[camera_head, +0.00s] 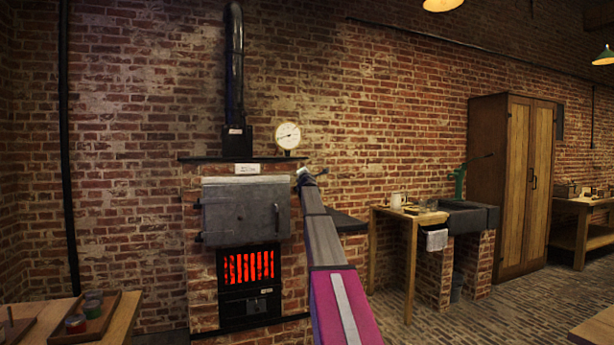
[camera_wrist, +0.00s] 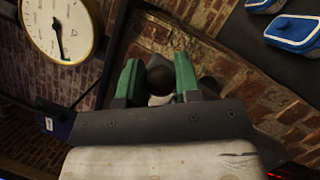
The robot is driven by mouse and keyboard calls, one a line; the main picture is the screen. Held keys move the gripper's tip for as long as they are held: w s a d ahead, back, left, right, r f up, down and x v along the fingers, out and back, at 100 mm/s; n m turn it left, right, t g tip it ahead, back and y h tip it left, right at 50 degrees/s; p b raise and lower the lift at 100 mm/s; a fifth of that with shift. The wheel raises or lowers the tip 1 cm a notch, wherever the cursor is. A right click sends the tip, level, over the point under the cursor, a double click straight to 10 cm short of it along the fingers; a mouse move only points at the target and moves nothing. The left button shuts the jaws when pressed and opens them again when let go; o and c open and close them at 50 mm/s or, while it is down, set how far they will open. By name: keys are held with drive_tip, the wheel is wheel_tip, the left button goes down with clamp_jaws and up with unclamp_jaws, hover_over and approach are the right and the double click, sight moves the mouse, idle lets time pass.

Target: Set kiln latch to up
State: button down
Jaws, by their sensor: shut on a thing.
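The grey kiln door (camera_head: 246,212) is in the brick kiln at the centre of the head view, with a dark handle at its right. My gripper (camera_head: 304,173) is by the door's upper right corner, small and partly hidden by my arm. In the wrist view, the two green fingers of my gripper (camera_wrist: 157,82) are shut on a dark round knob, the end of the kiln latch (camera_wrist: 160,79). The rest of the latch is mostly hidden, so I cannot tell its angle.
A round white gauge (camera_head: 288,135) stands on the kiln top; it also shows in the wrist view (camera_wrist: 60,28). A red fire grate (camera_head: 249,267) glows below the door. A wooden bench (camera_head: 411,222) stands to the right and a table with a tray at the lower left.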

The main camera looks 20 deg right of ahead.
idle(0.3)
drive_tip(key=c, duration=0.8)
unclamp_jaws()
drive_tip(key=shift+d, duration=0.1)
drive_tip(key=v, duration=1)
drive_tip(key=shift+s+f, duration=0.1)
drive_tip(key=shift+s, duration=0.3)
